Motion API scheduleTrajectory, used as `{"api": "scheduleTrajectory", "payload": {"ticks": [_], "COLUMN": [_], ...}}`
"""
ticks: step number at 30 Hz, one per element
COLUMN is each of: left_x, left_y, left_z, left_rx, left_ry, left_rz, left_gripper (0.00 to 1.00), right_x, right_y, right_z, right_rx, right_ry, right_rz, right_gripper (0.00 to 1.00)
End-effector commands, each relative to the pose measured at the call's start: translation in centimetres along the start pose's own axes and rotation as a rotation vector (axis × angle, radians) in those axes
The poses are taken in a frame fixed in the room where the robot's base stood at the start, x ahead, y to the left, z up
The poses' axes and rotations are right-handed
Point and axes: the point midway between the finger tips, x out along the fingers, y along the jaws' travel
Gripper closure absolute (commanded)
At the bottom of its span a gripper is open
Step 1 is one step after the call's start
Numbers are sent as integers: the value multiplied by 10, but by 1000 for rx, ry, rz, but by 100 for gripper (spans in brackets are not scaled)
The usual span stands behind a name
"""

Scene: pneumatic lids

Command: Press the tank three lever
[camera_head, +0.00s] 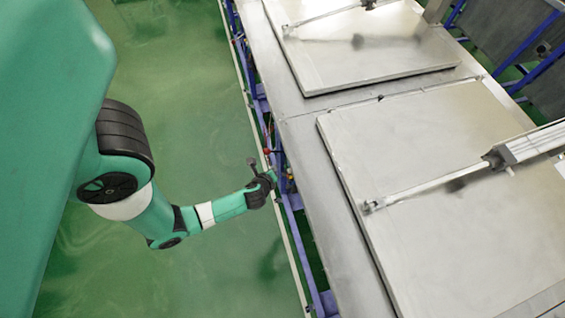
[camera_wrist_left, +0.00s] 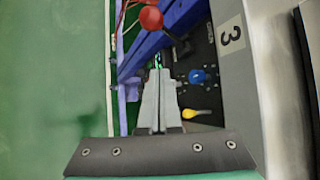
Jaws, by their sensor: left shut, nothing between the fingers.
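A plate marked 3 (camera_wrist_left: 231,36) is on the grey tank edge in the left wrist view. Beside it, a lever with a red ball knob (camera_wrist_left: 151,18) and a dark shaft sits at the blue frame. A red knob (camera_head: 267,151) also shows small at the frame in the head view. My left gripper (camera_wrist_left: 159,72) is shut and empty, its tips just below the red-knobbed lever in the wrist picture. Whether they touch it I cannot tell. In the head view the left gripper (camera_head: 273,175) is beside the tank's side frame. My right gripper is not in view.
A blue knob (camera_wrist_left: 197,76) and a yellow knob (camera_wrist_left: 189,113) sit right of my fingers. Large metal lids (camera_head: 440,150) with pneumatic cylinders (camera_head: 535,143) cover the tanks. Green floor (camera_head: 200,60) left of the frame is clear.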

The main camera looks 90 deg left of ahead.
Motion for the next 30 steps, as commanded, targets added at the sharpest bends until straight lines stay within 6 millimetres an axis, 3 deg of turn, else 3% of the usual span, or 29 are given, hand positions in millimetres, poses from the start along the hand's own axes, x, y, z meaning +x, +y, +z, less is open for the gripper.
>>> {"api": "scheduleTrajectory", "payload": {"ticks": [3, 7, 12, 30], "left_x": [-33, -54, -60, -59], "left_y": [-9, -14, -12, -11], "left_z": [1, 4, 2, 0], "left_rx": [6, 4, 2, -1], "left_ry": [4, 3, 1, 0], "left_rz": [-6, 1, 1, 1], "left_gripper": [100, 100, 100, 100], "right_x": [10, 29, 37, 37], "right_y": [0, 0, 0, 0], "right_z": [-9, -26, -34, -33], "right_rx": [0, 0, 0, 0], "right_ry": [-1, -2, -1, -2], "right_rz": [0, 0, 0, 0], "right_gripper": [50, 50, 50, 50]}}
